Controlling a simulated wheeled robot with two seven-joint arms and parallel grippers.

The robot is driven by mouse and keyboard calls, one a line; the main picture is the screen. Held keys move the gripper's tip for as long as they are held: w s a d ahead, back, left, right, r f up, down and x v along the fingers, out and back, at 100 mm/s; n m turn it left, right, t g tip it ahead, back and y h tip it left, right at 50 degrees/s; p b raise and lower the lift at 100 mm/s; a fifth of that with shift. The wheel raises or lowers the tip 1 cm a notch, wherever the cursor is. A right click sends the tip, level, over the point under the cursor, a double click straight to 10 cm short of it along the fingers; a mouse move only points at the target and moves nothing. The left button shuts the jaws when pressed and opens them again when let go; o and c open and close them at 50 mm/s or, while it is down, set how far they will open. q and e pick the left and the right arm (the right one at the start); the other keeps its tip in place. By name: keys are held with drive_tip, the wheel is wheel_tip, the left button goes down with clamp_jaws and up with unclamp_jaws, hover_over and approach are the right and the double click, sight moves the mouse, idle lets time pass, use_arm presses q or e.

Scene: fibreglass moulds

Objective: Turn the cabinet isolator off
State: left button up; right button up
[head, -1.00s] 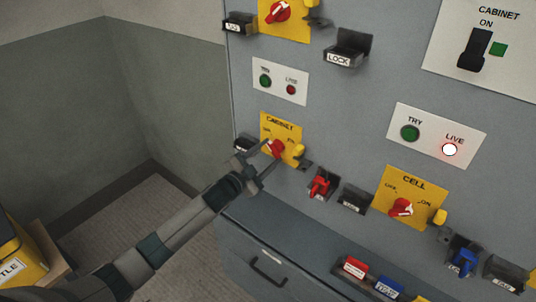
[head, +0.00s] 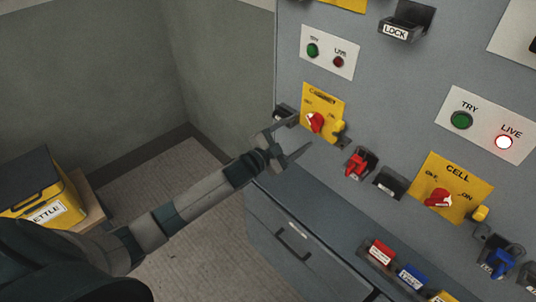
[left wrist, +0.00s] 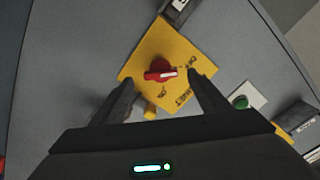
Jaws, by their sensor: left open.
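The cabinet isolator is a red rotary knob (head: 315,122) on a yellow plate (head: 322,98) marked CABINET, at the upper centre right of the head view. In the left wrist view the knob (left wrist: 160,70) shows between the fingertips. Its white mark lies nearly level there, its end on the OFF side of the plate. My left gripper (head: 303,133) is open and empty, just left of and below the knob in the head view. The fingers appear clear of the knob. A yellow tab (head: 338,128) sits at the plate's lower right corner. My right gripper is not in view.
Above the isolator, a white TRY/LIVE plate (head: 328,52) has a dark red lamp. A CELL isolator (head: 438,198) and a lit LIVE lamp (head: 504,142) are to the right. Red padlock (head: 357,163) and black holder (head: 389,183) sit below. A kettle box (head: 40,205) stands at left.

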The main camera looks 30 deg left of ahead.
use_arm(q)
drive_tip(key=b+v, duration=0.3)
drive_tip(key=v, duration=1)
drive_tip(key=shift+w, duration=0.1)
drive_tip(key=s+a+f+n+g+y, duration=0.1)
drive_tip(key=a+f+n+y, duration=0.1)
drive_tip(key=f, duration=0.8)
drive_tip(key=s+a+f+n+g+y, duration=0.1)
drive_tip(key=s+a+f+n+g, duration=0.15)
drive_tip(key=f, duration=0.75)
drive_tip(key=s+a+f+n+g+y, duration=0.1)
drive_tip(key=a+f+y, duration=0.15)
drive_tip(key=f, duration=0.75)
drive_tip(key=s+f+n+g, duration=0.1)
drive_tip(key=s+f+g, duration=0.1)
drive_tip(key=s+f, duration=0.7)
drive_tip(key=s+f+n+g, duration=0.25)
drive_tip(key=s+f, duration=0.45)
drive_tip(key=f, duration=0.5)
drive_tip(key=s+d+f+g, duration=0.2)
drive_tip(key=s+f, duration=0.3)
drive_tip(key=s, duration=0.6)
drive_tip(key=s+d+f+n+g, duration=0.1)
drive_tip(key=s+d+f, duration=0.3)
drive_tip(key=s, duration=0.7)
drive_tip(key=s+d+f+g, duration=0.4)
drive_tip(key=s+f, duration=0.2)
drive_tip(key=s, duration=0.5)
drive_tip(key=shift+s+f+y, duration=0.25)
drive_tip(key=shift+f+y, duration=0.1)
